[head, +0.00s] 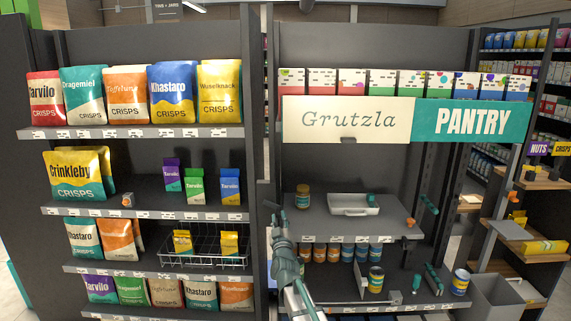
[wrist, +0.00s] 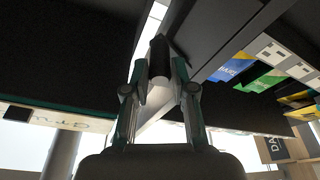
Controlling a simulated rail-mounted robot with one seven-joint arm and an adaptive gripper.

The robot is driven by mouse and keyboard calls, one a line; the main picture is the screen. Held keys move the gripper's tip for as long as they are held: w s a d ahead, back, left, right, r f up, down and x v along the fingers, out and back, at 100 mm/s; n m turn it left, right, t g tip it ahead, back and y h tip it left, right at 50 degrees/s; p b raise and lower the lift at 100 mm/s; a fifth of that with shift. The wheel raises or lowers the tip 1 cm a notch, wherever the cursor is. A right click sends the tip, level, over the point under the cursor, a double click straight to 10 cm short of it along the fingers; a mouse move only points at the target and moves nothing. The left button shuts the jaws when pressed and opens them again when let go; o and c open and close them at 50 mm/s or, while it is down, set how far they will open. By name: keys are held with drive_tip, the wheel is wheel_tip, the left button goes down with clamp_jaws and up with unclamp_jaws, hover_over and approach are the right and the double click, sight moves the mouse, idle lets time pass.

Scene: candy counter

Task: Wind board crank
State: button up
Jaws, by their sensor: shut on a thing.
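The sign board runs across the right shelf bay, with a cream panel reading "Grutzla" (head: 348,135) and a teal panel reading "PANTRY" (head: 472,121). My gripper (head: 276,222) is raised at the upright between the two bays, below the board's left end. In the wrist view my gripper (wrist: 160,82) is shut on a dark cylindrical piece (wrist: 160,56), which looks like the crank handle. The rest of the crank cannot be made out clearly in the head view, as my gripper and the dark upright blend there.
Crisp bags (head: 133,94) fill the left shelves, with a wire basket (head: 205,256) low down. A grey bin (head: 495,298) stands at the lower right.

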drive_tip(key=shift+a+f, duration=0.5)
drive_tip(key=shift+f, duration=0.1)
drive_tip(key=shift+a, duration=0.1)
